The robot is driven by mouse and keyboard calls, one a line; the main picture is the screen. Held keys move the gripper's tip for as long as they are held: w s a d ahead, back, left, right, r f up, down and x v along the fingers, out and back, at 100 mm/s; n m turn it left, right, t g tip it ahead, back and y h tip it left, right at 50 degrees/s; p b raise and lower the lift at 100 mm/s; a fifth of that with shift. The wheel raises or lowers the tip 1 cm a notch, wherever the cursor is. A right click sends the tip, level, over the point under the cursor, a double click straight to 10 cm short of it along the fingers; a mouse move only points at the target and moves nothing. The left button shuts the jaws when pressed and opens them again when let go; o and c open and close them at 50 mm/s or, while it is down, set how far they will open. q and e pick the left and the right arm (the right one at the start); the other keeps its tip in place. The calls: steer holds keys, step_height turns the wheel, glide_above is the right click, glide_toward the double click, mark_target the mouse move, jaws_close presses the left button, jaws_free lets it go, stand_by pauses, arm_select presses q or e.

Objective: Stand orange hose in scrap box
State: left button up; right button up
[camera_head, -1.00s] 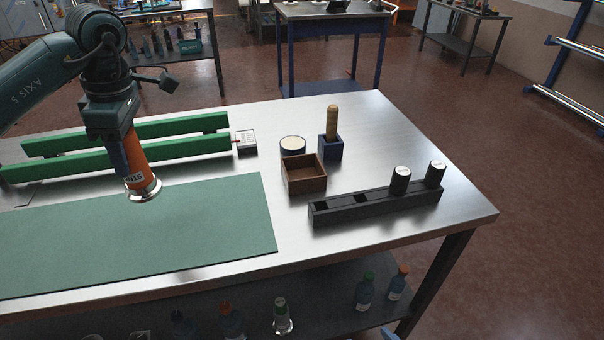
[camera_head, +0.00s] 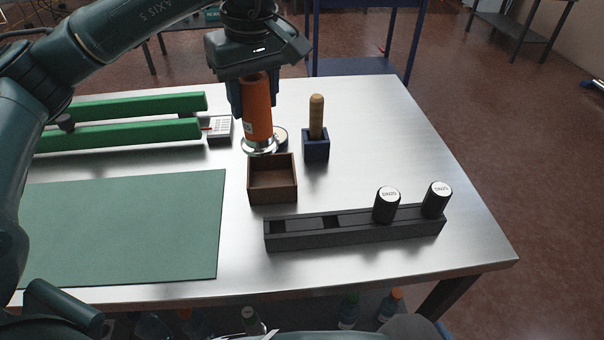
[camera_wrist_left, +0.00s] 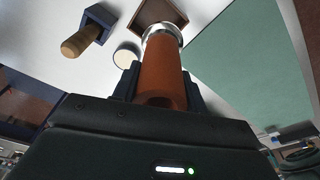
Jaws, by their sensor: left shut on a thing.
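The orange hose (camera_head: 257,108) is upright in my left gripper (camera_head: 252,100), with its silver flanged end pointing down. It also shows in the left wrist view (camera_wrist_left: 162,75), between the dark fingers. My left gripper is shut on it. The brown open box (camera_head: 272,192), which I take as the scrap box, sits on the table and looks empty. The hose's flange is at the far edge of the box in the head view, apparently above the table. In the wrist view the flange overlaps the box (camera_wrist_left: 139,18). My right gripper is not in view.
A blue block with a wooden handle (camera_head: 316,145) stands right of the box. A round pale-topped thing (camera_head: 281,134) is partly hidden behind the hose. A black rack (camera_head: 300,238) with two black cylinders lies in front. A green mat (camera_head: 130,230) and green rails (camera_head: 130,133) are left.

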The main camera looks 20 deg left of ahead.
mark_target(267, 92)
arm_select(q)
steer(key=shift+w+d+f+m, duration=0.1)
steer(key=shift+w+d+m, duration=0.25)
steer(key=shift+d, duration=0.2)
steer(key=shift+d+f, duration=0.1)
steer(key=shift+f, duration=4.9)
steer(key=o, duration=0.9)
steer(key=shift+f, duration=0.15)
steer(key=o, duration=0.5)
steer(key=r, duration=0.4)
steer(key=d+r, duration=0.1)
steer(key=r, duration=0.3)
steer(key=s+r, duration=0.1)
steer(key=r, duration=0.3)
steer(key=shift+s+d+r, duration=0.1)
steer(key=shift+d+r, duration=0.05)
steer(key=shift+r, duration=0.05)
